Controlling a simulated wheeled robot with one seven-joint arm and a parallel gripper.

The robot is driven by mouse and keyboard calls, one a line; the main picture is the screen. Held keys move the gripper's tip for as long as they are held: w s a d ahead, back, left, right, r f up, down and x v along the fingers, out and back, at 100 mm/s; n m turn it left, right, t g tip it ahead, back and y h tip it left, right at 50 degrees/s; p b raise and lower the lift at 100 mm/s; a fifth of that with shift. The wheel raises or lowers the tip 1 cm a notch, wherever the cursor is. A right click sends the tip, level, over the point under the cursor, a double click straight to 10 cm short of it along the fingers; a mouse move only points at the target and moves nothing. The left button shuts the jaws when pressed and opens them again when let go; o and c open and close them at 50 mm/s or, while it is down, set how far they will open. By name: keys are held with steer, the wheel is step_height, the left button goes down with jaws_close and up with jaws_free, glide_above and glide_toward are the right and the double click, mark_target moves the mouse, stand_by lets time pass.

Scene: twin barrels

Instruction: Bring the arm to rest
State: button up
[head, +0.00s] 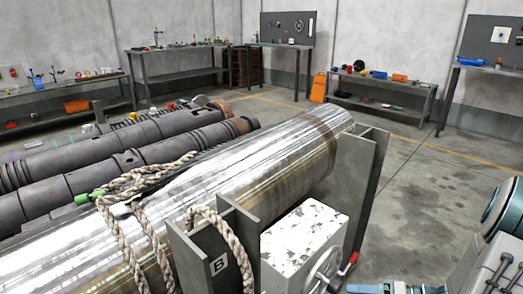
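Parts of my arm (498,225) show at the lower right edge of the head view, grey with a teal ring, over the floor to the right of the big barrel. My gripper's fingers cannot be made out in this view. A large shiny metal barrel (235,170) lies aslant across the middle, held between grey upright plates. A thick rope (130,235) is looped over it, with a green piece (82,198) near its end.
A worn white box (300,235) with a handwheel and a red-tipped lever (349,263) stands beside the barrel. Two dark ribbed cylinders (130,165) lie behind. Workbenches (180,57) with tools line the walls. Floor on the right (430,180) is clear.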

steer(key=s+a+r+h+p, duration=0.3)
steer(key=r+p, duration=0.6)
steer(key=r, duration=0.5)
steer(key=s+a+r+g+h+p, duration=0.1)
steer(key=s+a+r+h+p, duration=0.2)
steer(key=r+h+p, duration=0.3)
steer(key=s+a+r+g+h+p, duration=0.1)
steer(key=s+a+r+h+p, duration=0.2)
steer(key=r+p, duration=1)
step_height(320, 180, up, 11)
steer(key=shift+a+r+n+h+p, duration=0.25)
steer(key=shift+a+h, duration=0.2)
steer(key=shift+h, duration=0.65)
